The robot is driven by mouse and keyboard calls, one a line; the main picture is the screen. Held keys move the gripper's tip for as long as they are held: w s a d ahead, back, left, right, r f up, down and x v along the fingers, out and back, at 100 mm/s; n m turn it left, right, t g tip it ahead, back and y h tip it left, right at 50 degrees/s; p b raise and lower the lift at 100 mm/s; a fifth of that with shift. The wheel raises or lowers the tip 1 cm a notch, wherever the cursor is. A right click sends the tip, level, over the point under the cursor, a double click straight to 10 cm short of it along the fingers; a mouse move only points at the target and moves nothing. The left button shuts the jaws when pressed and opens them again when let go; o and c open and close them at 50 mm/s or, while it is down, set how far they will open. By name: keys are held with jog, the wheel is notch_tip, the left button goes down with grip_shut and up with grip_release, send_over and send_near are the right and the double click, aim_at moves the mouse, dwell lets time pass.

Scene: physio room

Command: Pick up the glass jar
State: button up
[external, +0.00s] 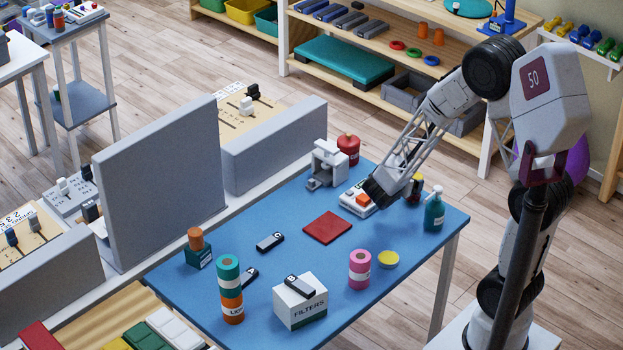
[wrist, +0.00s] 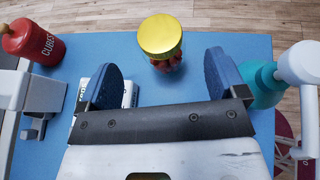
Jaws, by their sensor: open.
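The glass jar (wrist: 168,66) stands at the top middle of the wrist view, with a gold lid (wrist: 160,36) and red contents. It is ahead of and between the lines of my two fingers. My gripper (wrist: 162,72) is open, with blue-padded fingers apart and nothing held. In the external view my gripper (external: 381,194) is low over the right back of the blue table. The jar (external: 415,187) shows there only partly, behind my wrist. The gap between fingers and jar is hard to judge.
A teal spray bottle (external: 434,212) stands close right of the jar. A white device with an orange top (external: 360,199) lies beneath my gripper. A red pot (external: 348,149) and grey machine (external: 327,165) stand left. A red mat (external: 327,227) lies at mid-table.

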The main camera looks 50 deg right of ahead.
dwell(0.3)
jog(key=shift+x, duration=1.3)
jog(key=shift+w+d, duration=0.1)
jog(key=shift+x, duration=2.45)
jog(key=c, duration=1.5)
